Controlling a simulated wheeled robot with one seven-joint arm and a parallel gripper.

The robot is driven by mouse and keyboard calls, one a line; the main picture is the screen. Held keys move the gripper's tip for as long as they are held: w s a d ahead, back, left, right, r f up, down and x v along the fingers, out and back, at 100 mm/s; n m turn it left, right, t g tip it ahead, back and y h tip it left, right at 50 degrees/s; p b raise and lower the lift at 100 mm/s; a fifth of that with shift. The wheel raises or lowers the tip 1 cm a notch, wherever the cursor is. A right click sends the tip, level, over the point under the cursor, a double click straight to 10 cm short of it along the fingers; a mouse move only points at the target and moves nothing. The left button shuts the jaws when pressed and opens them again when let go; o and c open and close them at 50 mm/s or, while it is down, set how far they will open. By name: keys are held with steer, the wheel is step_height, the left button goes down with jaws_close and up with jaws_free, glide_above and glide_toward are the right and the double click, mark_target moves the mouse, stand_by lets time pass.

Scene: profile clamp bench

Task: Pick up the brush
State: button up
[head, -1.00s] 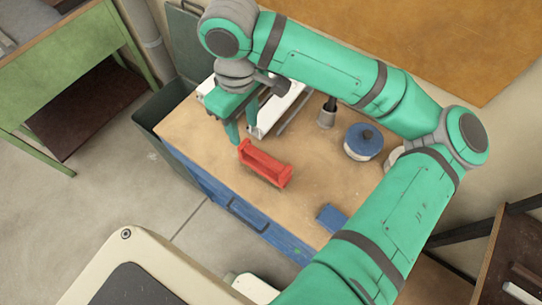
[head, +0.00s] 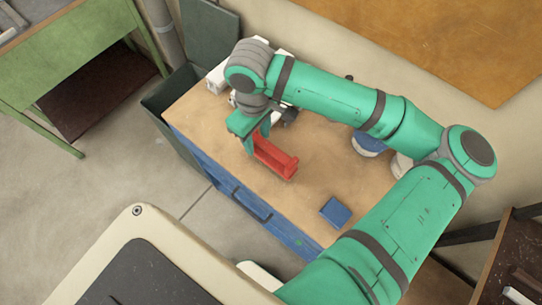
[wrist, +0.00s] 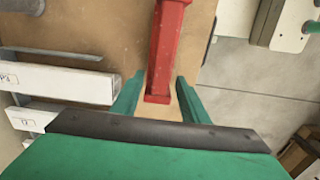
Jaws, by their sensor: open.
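No bristles show clearly, so I cannot tell for sure which thing is the brush. The likeliest is a long red piece (head: 276,157) with raised ends, lying on the wooden bench top; it also shows in the wrist view (wrist: 168,45). My gripper (head: 257,137) is open at its far left end. In the wrist view the red end shows between the two green fingers of my gripper (wrist: 158,84), with a gap on each side. I cannot tell whether the fingertips reach down around it.
White profiles (wrist: 62,82) lie left of the fingers in the wrist view. A blue block (head: 335,211) lies near the bench's front right. A blue round tin (head: 367,144) is partly hidden by my arm. Bench top (head: 230,170) is clear in front.

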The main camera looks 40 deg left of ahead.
steer(key=shift+f, duration=0.2)
jaws_close()
steer(key=shift+r, duration=0.1)
